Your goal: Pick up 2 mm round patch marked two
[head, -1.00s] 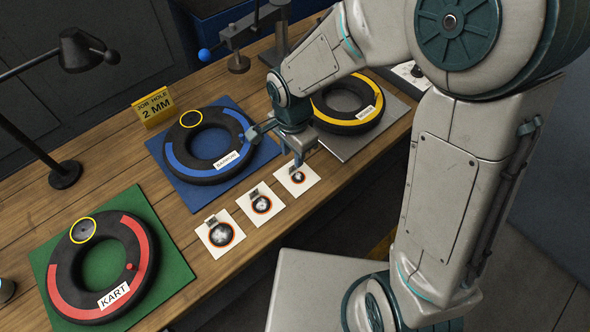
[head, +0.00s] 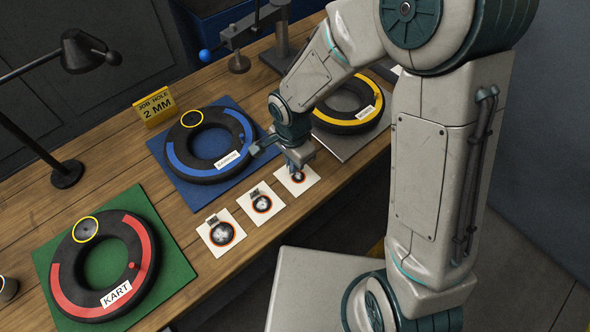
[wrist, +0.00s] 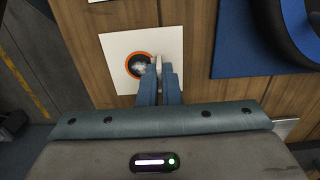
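Three white cards lie in a row on the bench, each with a round dark patch with an orange rim and a small upright tab. In the head view these are the left patch (head: 222,234), the middle patch (head: 262,203) and the right patch (head: 298,177). Their numbers are too small to read. My gripper (head: 297,170) is down at the right patch. In the wrist view, its blue fingers (wrist: 160,78) stand close together on either side of that patch's pale tab, at the right of the patch (wrist: 138,64). Whether they press on the tab is unclear.
A yellow sign (head: 154,107) reads "JOB HOLE 2 MM". A kart tyre (head: 72,272) lies on a green mat, a blue-banded tyre (head: 180,155) on a blue mat, and a yellow-banded tyre (head: 345,122) at the right. A black lamp (head: 82,52) stands at the left.

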